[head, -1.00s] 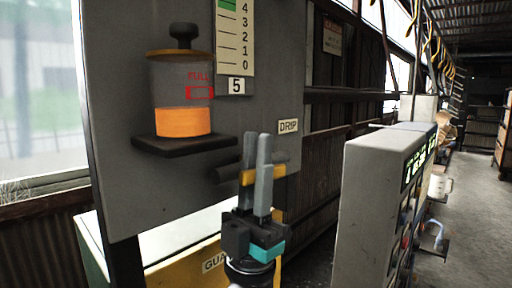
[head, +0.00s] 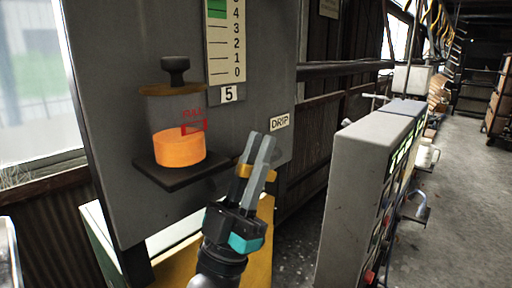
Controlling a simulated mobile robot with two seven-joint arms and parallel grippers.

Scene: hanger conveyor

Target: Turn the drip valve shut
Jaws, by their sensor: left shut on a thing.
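The drip valve sits low on the grey panel, below and left of the DRIP label (head: 280,121). Its yellow handle (head: 271,175) shows on both sides of my left gripper's fingers and slopes down to the right. My left gripper (head: 262,140) is shut on this handle, its fingers leaning up and to the right. The fingers hide the handle's middle and most of the valve body. My right gripper is not in view.
A grey control cabinet (head: 352,185) stands close on the right. A yellow guard (head: 262,225) lies below.

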